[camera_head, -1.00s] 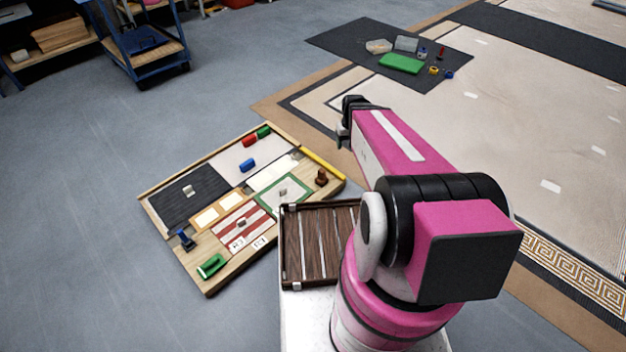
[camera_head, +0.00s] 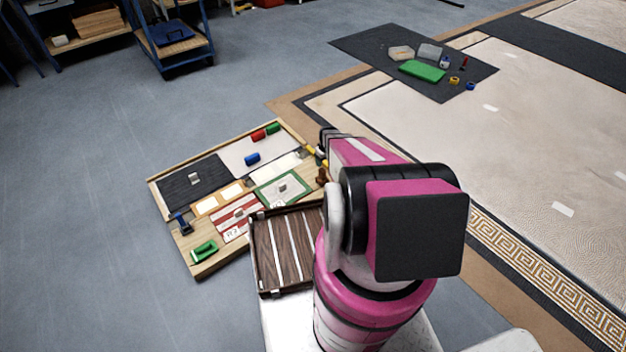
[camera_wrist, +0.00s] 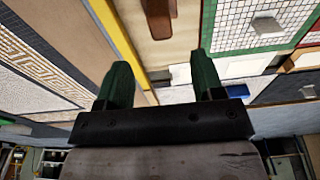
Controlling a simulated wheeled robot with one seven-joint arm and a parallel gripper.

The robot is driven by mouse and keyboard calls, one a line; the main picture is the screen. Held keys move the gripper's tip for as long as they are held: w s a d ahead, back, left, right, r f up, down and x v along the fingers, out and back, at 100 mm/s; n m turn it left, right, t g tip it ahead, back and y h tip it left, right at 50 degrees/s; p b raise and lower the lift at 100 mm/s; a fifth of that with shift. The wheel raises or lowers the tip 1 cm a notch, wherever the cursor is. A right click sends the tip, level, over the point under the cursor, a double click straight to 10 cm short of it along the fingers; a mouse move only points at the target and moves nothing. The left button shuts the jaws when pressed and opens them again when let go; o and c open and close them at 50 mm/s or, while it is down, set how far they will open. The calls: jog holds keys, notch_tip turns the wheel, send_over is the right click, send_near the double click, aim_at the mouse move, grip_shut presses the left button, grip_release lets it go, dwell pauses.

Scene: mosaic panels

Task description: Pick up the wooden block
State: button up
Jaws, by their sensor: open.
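A brown, wooden-looking piece (camera_head: 322,175) stands at the right corner of the mosaic board (camera_head: 188,262), partly hidden by my arm. It fits the wooden block best, though I cannot be sure. In the wrist view a brown piece (camera_wrist: 159,18) lies at the top edge, cut off by the frame, beyond my fingertips. My gripper (camera_wrist: 162,72) has two dark green fingers spread apart, with nothing held between them. In the head view my gripper (camera_head: 326,142) is near the board's right corner, mostly hidden by my arm.
The board carries red (camera_head: 258,135), green (camera_head: 273,129) and blue (camera_head: 252,159) pieces and a green-handled tool (camera_head: 204,251). A yellow bar (camera_wrist: 115,35) runs along its edge. A slatted dark tray (camera_head: 262,262) is close by. A dark mat (camera_head: 365,50) holds several items farther off.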

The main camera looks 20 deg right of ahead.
aim_at(322, 170)
jog(key=shift+w+a+f, duration=0.15)
jog(key=shift+w+f, duration=0.05)
jog(key=shift+f, duration=0.55)
jog(key=f, duration=0.4)
jog(key=shift+w+a+f, duration=0.1)
jog(key=shift+w+f, duration=0.1)
jog(key=shift+w, duration=0.05)
jog(key=shift+f, duration=2.7)
jog(key=c, duration=1)
